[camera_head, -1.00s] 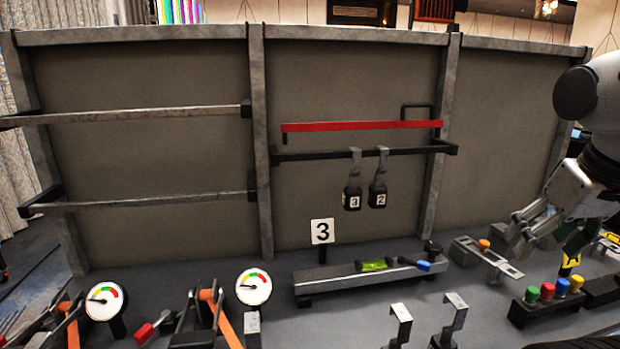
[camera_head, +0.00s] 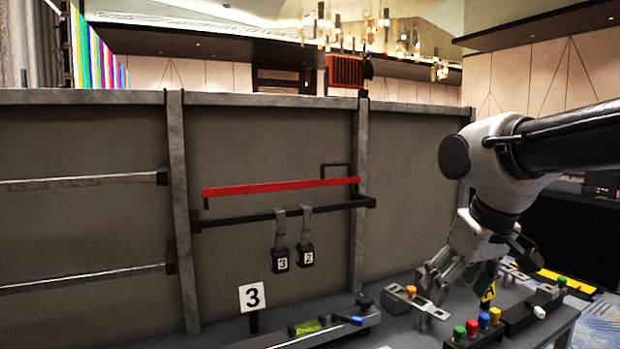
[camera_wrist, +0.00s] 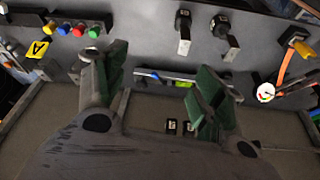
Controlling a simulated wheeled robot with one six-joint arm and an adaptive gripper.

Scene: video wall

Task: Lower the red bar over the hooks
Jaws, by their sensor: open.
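The red bar (camera_head: 280,187) is raised a little above a black rail (camera_head: 240,217) on the grey panel, roughly parallel to it. A black handle (camera_head: 337,167) shows at its right end. Two hooks with black blocks, tagged 3 (camera_head: 282,258) and 2 (camera_head: 307,255), hang on the rail below the bar. My gripper (camera_head: 447,282) is to the right of the hooks, low over the table, and empty. In the wrist view my gripper (camera_wrist: 160,85) has its green-padded fingers spread apart, with the two hanging blocks (camera_wrist: 180,127) seen small between them.
A sign 3 (camera_head: 252,297) and a bar with a green level (camera_head: 307,327) stand in front of the panel. Coloured buttons (camera_head: 478,328) and a slotted block (camera_head: 418,300) lie near my gripper. Space before the red bar is clear.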

